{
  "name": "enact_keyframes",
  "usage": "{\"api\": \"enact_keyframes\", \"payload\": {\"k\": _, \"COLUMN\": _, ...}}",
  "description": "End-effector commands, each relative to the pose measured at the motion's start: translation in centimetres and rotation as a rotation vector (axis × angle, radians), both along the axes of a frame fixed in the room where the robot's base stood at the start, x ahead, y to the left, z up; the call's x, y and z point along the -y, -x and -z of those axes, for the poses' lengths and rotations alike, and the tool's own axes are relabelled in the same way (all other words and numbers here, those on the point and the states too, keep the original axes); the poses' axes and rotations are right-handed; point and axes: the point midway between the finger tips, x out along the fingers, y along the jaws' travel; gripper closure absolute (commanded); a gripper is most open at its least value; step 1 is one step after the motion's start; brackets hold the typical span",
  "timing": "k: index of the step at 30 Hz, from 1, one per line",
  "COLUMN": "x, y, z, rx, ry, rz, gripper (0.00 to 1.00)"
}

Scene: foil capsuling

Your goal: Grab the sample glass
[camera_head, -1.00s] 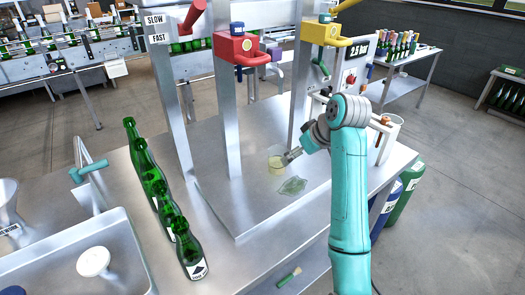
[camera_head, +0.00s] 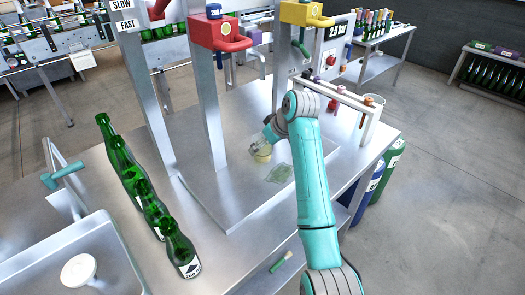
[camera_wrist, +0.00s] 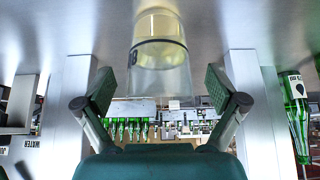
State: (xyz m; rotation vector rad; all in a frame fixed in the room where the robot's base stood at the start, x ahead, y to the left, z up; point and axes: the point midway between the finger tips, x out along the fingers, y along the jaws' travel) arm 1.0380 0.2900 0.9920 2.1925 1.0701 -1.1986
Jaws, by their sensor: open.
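The sample glass (camera_head: 263,156) is a small clear glass with pale yellow liquid, standing on the metal bench plate. In the wrist view the glass (camera_wrist: 159,60) is at top centre, ahead of and between the two fingers. My gripper (camera_wrist: 160,88) is open, with one green-padded finger to each side of the glass and a visible gap on both sides. In the head view my gripper (camera_head: 257,146) is low, right at the glass and partly covering it.
Metal posts, one under a red head (camera_head: 219,35), stand behind. Green bottles (camera_head: 150,205) line the left side. A white rack (camera_head: 345,97) stands behind my arm. A small brush (camera_head: 281,261) lies at the front.

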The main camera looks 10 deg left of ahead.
Motion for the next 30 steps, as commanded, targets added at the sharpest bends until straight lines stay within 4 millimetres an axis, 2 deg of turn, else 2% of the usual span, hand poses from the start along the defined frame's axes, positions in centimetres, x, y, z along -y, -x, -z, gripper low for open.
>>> {"api": "enact_keyframes", "payload": {"k": 6, "x": -1.0, "y": -0.8, "z": 1.9, "rx": 0.000, "ry": 0.000, "rz": -0.001, "gripper": 0.05}}
{"api": "enact_keyframes", "payload": {"k": 14, "x": -1.1, "y": -0.9, "z": 2.1, "rx": 0.000, "ry": 0.000, "rz": -0.001, "gripper": 0.05}}
{"api": "enact_keyframes", "payload": {"k": 23, "x": -1.1, "y": -0.9, "z": 2.1, "rx": 0.000, "ry": 0.000, "rz": -0.001, "gripper": 0.77}}
{"api": "enact_keyframes", "payload": {"k": 30, "x": -1.1, "y": -0.9, "z": 2.1, "rx": 0.001, "ry": 0.000, "rz": -0.001, "gripper": 0.77}}
